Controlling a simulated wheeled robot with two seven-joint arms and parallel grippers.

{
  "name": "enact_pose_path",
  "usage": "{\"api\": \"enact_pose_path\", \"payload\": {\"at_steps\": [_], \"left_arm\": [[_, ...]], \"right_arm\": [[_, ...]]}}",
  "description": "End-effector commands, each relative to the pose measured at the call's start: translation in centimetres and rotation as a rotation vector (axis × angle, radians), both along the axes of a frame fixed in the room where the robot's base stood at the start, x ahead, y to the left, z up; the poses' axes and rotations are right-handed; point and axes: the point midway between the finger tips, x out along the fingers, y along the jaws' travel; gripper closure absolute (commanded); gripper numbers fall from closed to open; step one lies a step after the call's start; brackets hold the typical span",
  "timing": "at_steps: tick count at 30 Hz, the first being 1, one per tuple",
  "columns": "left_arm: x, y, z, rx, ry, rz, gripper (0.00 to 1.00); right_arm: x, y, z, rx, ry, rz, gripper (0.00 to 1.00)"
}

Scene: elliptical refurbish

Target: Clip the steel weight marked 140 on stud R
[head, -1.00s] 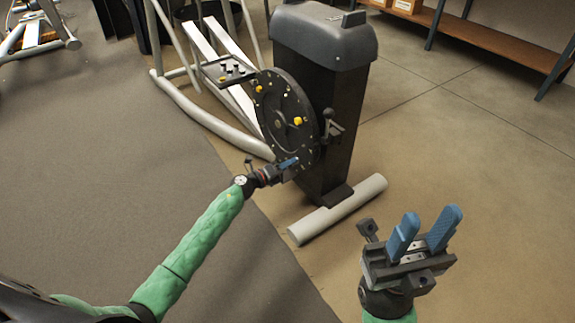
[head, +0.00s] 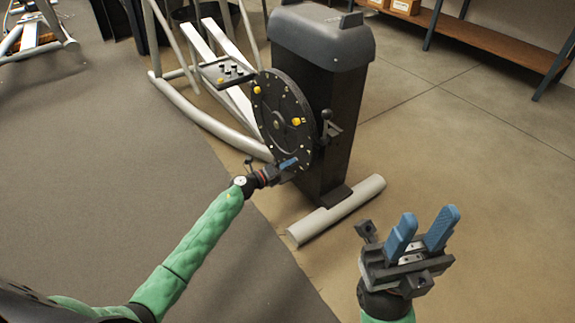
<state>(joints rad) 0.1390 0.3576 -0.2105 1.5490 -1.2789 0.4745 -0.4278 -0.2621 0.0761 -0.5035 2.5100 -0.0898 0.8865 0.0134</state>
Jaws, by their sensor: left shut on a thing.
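A black round disc (head: 283,105) with small yellow dots around its rim stands upright on the side of a black machine. Two larger yellow pieces show on it, one at the upper left (head: 257,90) and one right of the hub (head: 296,121). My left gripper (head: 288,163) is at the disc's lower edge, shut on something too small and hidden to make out. A small black tray (head: 211,72) left of the disc holds several small dark pieces and a yellow one. No 140 mark or letter R is legible. My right gripper (head: 421,232) is open and empty over the floor.
The black machine housing (head: 340,130) carries a lever with a round knob (head: 327,115) beside the disc. Its grey foot bar (head: 340,208) lies on the floor. Pale rails and grey tubes (head: 205,117) stand behind left. Open floor lies at right; a wooden shelf (head: 490,41) is at the back.

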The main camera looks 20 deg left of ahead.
Motion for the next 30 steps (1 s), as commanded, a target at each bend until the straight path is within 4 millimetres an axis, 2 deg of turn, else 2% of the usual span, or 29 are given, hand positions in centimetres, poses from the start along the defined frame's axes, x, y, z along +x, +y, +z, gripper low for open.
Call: {"api": "enact_pose_path", "payload": {"at_steps": [17,18,21,30], "left_arm": [[0.25,-0.13,0.18,-0.001,-0.003,0.001,1.0],[0.25,-0.13,0.19,-0.001,-0.003,0.001,0.69],[0.22,-0.13,0.15,0.0,-0.002,0.001,0.51],[0.16,-0.1,0.05,0.0,-0.001,0.001,0.51]], "right_arm": [[0.04,0.0,0.32,0.0,-0.007,0.0,0.64],[0.04,0.0,0.32,0.0,-0.007,0.0,0.64],[0.04,0.0,0.32,0.001,-0.006,0.0,0.64],[0.01,-0.04,0.21,0.002,-0.002,0.001,0.64]]}}
